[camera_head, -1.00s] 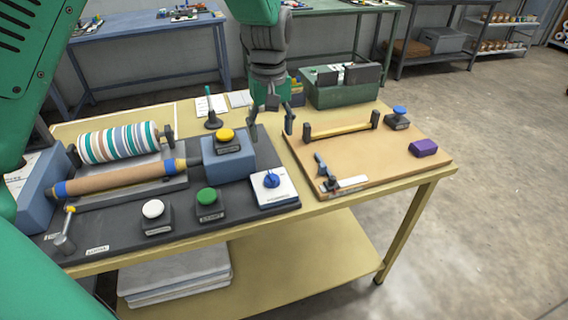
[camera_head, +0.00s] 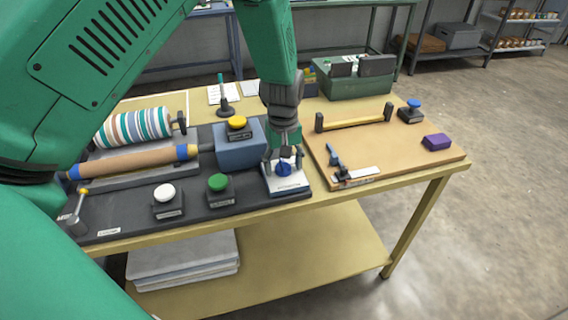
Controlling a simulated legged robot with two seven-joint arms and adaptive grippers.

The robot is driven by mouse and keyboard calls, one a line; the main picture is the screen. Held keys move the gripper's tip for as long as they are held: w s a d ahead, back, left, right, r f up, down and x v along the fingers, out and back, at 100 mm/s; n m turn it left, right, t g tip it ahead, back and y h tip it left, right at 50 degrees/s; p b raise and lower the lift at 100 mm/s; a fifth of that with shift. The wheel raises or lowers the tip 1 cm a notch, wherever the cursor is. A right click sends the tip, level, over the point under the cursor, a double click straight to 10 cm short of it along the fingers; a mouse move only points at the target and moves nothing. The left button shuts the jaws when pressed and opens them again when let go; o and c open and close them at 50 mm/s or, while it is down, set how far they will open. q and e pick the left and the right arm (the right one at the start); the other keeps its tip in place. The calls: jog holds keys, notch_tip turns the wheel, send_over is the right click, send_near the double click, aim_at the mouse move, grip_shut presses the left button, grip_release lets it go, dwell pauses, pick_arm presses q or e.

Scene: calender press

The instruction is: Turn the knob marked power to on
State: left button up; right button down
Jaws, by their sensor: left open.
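The blue knob (camera_head: 283,168) sits on a white plate (camera_head: 288,187) at the right front of the dark press base. The plate's lettering is too small to read. My left gripper (camera_head: 284,160) comes down from above, its two fingers apart on either side of the knob. I cannot tell whether the fingers touch it. My right gripper is not in view.
A green button (camera_head: 217,182) and a white button (camera_head: 164,192) stand left of the knob, and a yellow button (camera_head: 237,122) sits on a blue-grey block behind. A wooden board (camera_head: 400,147) with a handle bar and a purple block (camera_head: 437,142) lies to the right.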

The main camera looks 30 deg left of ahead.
pick_arm(q)
jog(key=c, duration=1.2)
jog(key=shift+o, duration=0.3)
jog(key=shift+r, duration=0.1)
jog(key=m+p, duration=0.2)
jog(key=shift+r+m, duration=0.1)
jog(key=shift+m, duration=0.3)
jog(key=m+p, duration=0.2)
jog(key=shift+m, duration=0.3)
jog(key=m+p, duration=0.1)
jog(key=m, duration=0.2)
jog(key=shift+m+p, duration=0.85)
jog(key=shift+m, duration=0.95)
